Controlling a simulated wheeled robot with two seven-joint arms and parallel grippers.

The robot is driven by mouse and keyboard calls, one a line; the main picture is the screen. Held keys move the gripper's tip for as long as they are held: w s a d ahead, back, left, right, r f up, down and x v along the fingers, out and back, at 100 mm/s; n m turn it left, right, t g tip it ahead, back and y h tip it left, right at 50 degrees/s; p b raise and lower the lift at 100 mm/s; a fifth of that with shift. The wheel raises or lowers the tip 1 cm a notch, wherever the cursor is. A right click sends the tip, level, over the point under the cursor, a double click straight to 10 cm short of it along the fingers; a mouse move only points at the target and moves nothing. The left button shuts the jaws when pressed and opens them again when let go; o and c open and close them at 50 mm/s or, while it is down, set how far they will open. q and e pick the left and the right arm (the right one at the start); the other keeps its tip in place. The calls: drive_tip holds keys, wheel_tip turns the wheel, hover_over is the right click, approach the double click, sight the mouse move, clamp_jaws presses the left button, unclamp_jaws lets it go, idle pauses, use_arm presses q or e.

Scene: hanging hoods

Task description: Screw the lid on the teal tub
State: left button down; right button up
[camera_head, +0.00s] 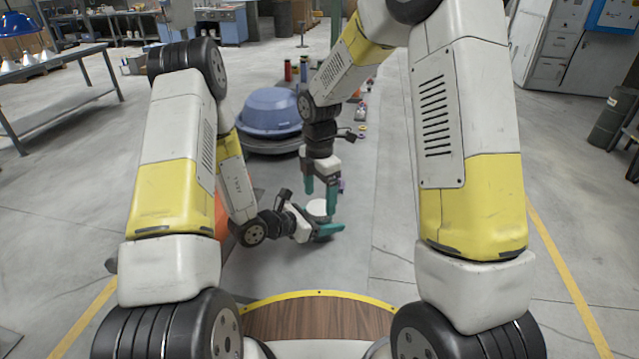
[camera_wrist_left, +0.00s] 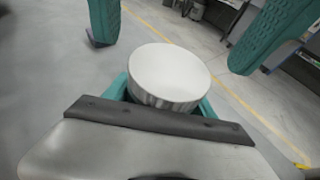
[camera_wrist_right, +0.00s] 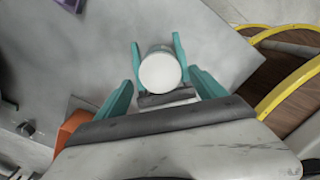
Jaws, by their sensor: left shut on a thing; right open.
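A round white lid (camera_head: 317,207) with a ribbed side shows low in front of me; it is also in the left wrist view (camera_wrist_left: 168,72) and the right wrist view (camera_wrist_right: 160,73). I cannot make out the teal tub's body apart from the teal fingers under and around the lid. My left gripper (camera_head: 322,227) lies level and is shut, with a finger on each side of the piece just below the lid. My right gripper (camera_head: 320,200) points down from above, open, its fingers spread wide to either side of the lid and apart from it.
A large blue hood (camera_head: 269,110) rests on a dark base behind the grippers. Spools and several small items (camera_head: 361,112) stand on the floor beyond. A metal table (camera_head: 60,60) is at the far left. An orange thing (camera_wrist_right: 72,128) is partly seen.

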drive_tip(key=shift+f, duration=1.35)
drive_tip(key=shift+c, duration=0.4)
drive_tip(key=c, duration=1.4)
drive_tip(key=m, duration=0.6)
drive_tip(key=shift+m, duration=0.3)
drive_tip(key=o, duration=1.6)
drive_tip(key=shift+c, duration=0.2)
drive_tip(key=shift+r, duration=2.3)
